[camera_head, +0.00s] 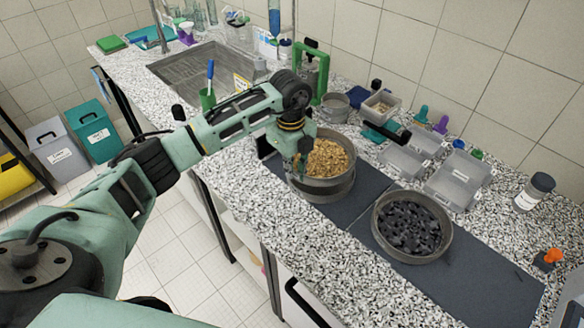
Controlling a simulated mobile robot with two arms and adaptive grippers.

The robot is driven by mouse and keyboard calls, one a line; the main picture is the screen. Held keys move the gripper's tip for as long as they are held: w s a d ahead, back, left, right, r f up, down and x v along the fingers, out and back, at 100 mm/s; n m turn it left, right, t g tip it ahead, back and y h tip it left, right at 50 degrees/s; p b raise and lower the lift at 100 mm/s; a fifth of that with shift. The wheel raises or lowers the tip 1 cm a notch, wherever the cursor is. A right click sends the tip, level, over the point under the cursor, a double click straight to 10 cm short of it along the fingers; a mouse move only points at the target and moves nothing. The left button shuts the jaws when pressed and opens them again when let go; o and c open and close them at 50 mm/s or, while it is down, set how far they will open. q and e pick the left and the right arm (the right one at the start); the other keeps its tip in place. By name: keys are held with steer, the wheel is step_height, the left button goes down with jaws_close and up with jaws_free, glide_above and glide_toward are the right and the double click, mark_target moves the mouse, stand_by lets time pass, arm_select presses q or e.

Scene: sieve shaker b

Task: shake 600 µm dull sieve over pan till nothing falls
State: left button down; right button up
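A round metal sieve (330,182) holds tan, coarse grains (328,157). It appears slightly raised over a round metal pan (322,196) on the dark mat; the pan's inside is mostly hidden by the sieve. I cannot read a mesh size on the sieve. My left gripper (302,162) points down at the sieve's left rim and appears shut on it, though its fingertips are partly hidden. My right gripper is not in view.
A round metal vessel (447,243) with black chunks stands on the mat (470,285) to the right. A green stand (322,72) and the sink (190,75) are farther left.

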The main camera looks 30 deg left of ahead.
arm_select(q)
steer(key=shift+w+d, duration=0.25)
steer(key=shift+d, duration=0.25)
steer(key=shift+w+d, duration=0.25)
steer(key=shift+d, duration=0.25)
steer(key=shift+s+a+r, duration=0.1)
steer(key=shift+s+a, duration=0.2)
steer(key=shift+a, duration=0.3)
steer(key=shift+s+a, duration=0.3)
steer(key=shift+a, duration=0.3)
steer(key=shift+w+d, duration=0.3)
steer(key=shift+d, duration=0.3)
steer(key=shift+w+d, duration=0.3)
steer(key=shift+d, duration=0.25)
steer(key=shift+s+a, duration=0.3)
steer(key=shift+a, duration=0.3)
steer(key=shift+s+a, duration=0.25)
steer(key=shift+a, duration=0.3)
steer(key=shift+w+d, duration=0.3)
steer(key=shift+d, duration=0.3)
steer(key=shift+w+d, duration=0.25)
steer(key=shift+d, duration=0.35)
